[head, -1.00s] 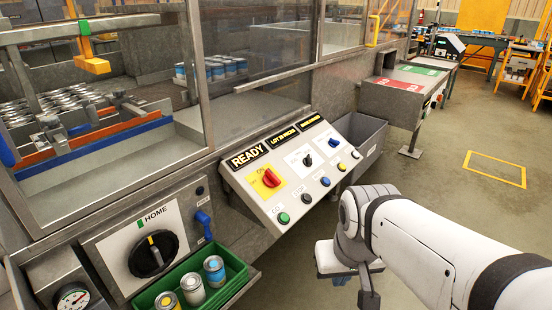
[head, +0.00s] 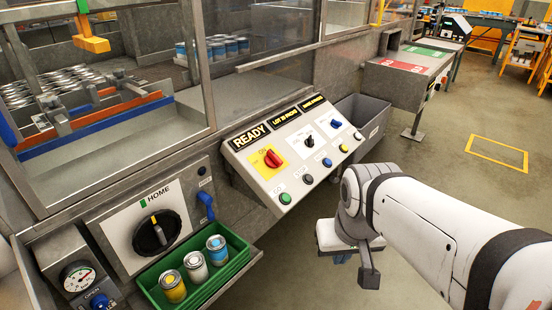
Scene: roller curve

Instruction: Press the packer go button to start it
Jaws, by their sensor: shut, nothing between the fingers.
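The sloped packer control panel (head: 300,150) stands in the middle of the head view, with a lit READY sign (head: 250,137) at its upper left. The green go button (head: 285,198) is at the panel's lower left corner, at the near end of a row of buttons. Whether it is pressed in cannot be told. My gripper (head: 369,274) is shut and empty, to the right of and below the panel, apart from the go button. My own wrist hides part of it.
A red rotary switch (head: 271,158) and black selector (head: 308,140) sit above the buttons. A green tray (head: 243,262) with cans juts out at lower left. A grey bin (head: 375,122) stands beyond the panel. Floor at right is open.

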